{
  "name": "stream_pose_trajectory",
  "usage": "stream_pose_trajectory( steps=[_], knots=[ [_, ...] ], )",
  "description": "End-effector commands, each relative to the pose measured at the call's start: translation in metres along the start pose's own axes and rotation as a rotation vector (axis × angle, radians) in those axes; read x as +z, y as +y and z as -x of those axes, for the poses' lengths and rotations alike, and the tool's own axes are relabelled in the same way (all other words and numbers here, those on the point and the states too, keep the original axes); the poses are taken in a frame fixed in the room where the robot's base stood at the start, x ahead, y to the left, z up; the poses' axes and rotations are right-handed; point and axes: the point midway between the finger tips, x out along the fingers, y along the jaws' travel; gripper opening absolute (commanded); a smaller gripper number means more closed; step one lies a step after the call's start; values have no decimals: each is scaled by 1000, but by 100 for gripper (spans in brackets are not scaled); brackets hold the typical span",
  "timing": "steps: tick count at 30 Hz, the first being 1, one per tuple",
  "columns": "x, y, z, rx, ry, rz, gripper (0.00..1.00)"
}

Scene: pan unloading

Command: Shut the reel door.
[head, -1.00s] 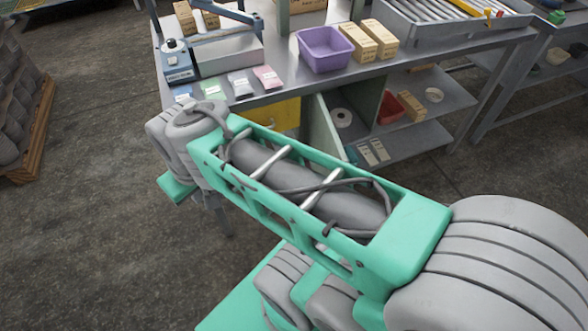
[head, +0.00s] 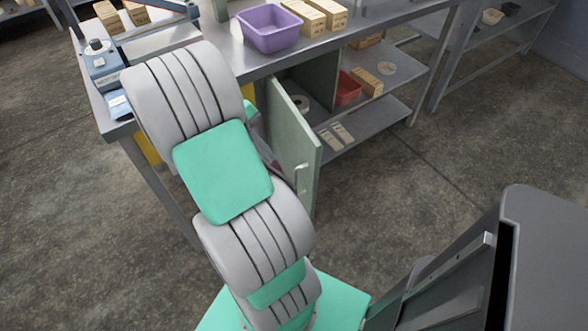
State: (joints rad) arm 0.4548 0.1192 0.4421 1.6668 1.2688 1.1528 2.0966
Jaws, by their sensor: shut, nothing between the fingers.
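The reel door (head: 298,150) is a grey-green panel on the cupboard under the workbench. It stands open, swung out toward me, with a small pale handle (head: 301,167) near its free edge. Whether anything of mine touches the door cannot be seen.
The workbench (head: 225,40) carries a purple bin (head: 268,28) and cardboard boxes (head: 325,14). Right of the compartment, open shelves (head: 385,113) hold a red bin (head: 347,88) and a box (head: 367,81). The floor (head: 400,190) right of the door is clear.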

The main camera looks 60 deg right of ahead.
Motion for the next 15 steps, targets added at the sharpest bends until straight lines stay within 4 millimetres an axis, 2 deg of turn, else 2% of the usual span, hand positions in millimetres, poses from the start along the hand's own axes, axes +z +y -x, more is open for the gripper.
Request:
stream_pose_trajectory(
  steps=[5,15],
  knots=[
    [0,1,-27,1,0,0,0],
    [-1,1,-100,1,0,4,0]
  ],
)
